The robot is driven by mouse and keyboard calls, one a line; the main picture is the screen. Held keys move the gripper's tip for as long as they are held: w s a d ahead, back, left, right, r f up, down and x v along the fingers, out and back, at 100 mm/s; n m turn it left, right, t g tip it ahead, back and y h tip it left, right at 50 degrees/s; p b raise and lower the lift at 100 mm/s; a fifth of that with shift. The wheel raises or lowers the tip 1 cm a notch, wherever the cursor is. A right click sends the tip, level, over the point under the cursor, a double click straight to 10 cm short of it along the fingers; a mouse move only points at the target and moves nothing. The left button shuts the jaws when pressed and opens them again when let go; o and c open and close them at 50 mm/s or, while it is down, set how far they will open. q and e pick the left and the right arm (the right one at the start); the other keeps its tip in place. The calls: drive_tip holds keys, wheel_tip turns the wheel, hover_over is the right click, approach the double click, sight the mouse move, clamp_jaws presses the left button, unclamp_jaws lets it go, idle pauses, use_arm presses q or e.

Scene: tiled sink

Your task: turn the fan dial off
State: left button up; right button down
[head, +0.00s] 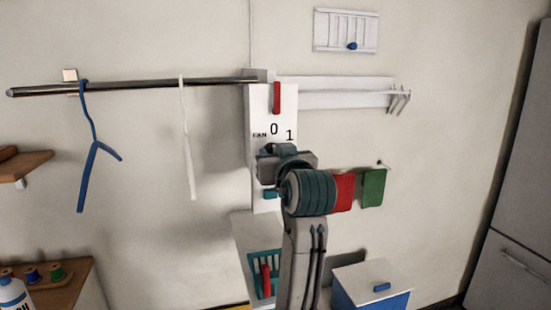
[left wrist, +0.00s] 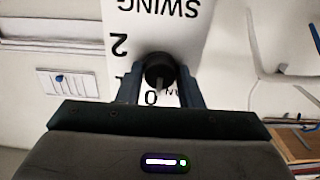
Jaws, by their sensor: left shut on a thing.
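A tall white panel (head: 259,105) on the wall carries the printed word FAN and the numbers 0 and 1. The black fan dial (left wrist: 159,69) shows in the left wrist view between my gripper's two fingers. Its pale pointer is turned toward the bottom of that view, close to the 0. The 2 and the word SWING, upside down there, are on the panel above the dial. My left gripper (left wrist: 159,88) is shut on the dial. In the head view my left gripper (head: 283,149) covers the dial. My right gripper is in neither view.
A metal rail (head: 150,84) with a blue hanger (head: 88,165) and a white hanger (head: 188,150) runs left of the panel. Red (head: 344,190) and green (head: 374,187) cloths hang at right. A blue box (head: 372,290) with a white lid stands below.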

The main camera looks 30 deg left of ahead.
use_arm(q)
drive_tip(key=shift+r, duration=0.2)
drive_tip(key=o, duration=1)
drive_tip(key=shift+w+a+f, duration=0.1)
drive_tip(key=shift+f, duration=0.05)
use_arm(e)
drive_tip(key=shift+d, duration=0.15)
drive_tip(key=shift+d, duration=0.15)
